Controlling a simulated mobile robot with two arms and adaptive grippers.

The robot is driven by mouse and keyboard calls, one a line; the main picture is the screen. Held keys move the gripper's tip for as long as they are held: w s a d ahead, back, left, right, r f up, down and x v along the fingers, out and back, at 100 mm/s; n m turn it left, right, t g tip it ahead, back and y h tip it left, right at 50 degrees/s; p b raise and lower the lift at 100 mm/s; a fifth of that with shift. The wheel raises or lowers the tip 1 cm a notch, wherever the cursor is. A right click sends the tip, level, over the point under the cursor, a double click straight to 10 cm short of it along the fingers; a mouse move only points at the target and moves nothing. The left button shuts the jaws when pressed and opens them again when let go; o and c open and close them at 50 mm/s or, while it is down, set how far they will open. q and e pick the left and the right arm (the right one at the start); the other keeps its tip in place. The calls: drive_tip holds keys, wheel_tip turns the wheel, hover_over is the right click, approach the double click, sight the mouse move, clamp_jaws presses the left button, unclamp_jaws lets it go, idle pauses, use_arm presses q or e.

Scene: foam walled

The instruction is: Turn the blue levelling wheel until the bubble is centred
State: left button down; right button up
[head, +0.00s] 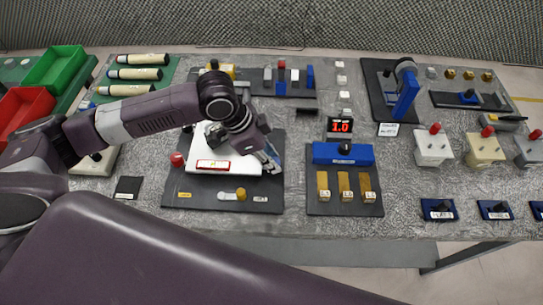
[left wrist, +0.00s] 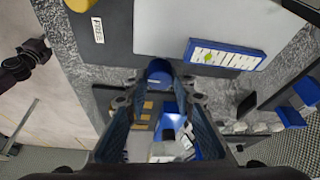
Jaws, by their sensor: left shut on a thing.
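In the head view my left gripper (head: 270,163) reaches down at the right edge of a white levelling plate (head: 240,162). In the left wrist view my left gripper (left wrist: 159,88) is shut on the blue levelling wheel (left wrist: 160,70), whose end shows between the fingertips. A blue-framed level vial (left wrist: 262,59) lies on the plate beside the wheel. Its yellow-green bubble (left wrist: 208,57) sits left of the vial's middle. In the head view a red-framed vial (head: 212,165) lies along the plate's front; its bubble is too small to read. My right gripper may be the dark shape at the wrist view's left edge.
A red wheel (head: 177,159) stands left of the plate and a yellow wheel (head: 241,194) in front.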

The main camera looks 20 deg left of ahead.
use_arm(q)
drive_tip(key=m+p, duration=0.1)
drive_tip(key=m+g+p, duration=0.1)
drive_tip(key=shift+w+r+m, duration=0.15)
drive_tip(key=shift+r+m, duration=0.05)
drive_tip(key=shift+m, duration=0.2)
drive_tip(key=m+g+p, duration=0.1)
drive_tip(key=m, duration=0.1)
drive_tip(key=shift+w+m+h, duration=0.1)
drive_tip(key=shift+m+h, duration=0.2)
drive_tip(key=m+g, duration=0.1)
drive_tip(key=m, duration=0.1)
drive_tip(key=shift+f+m, duration=0.15)
drive_tip(key=shift+m, duration=0.25)
drive_tip(key=shift+w+m+g, duration=0.1)
drive_tip(key=shift+m+g, duration=0.5)
drive_tip(key=shift+m, duration=1.3)
drive_tip(key=c, duration=1.6)
unclamp_jaws()
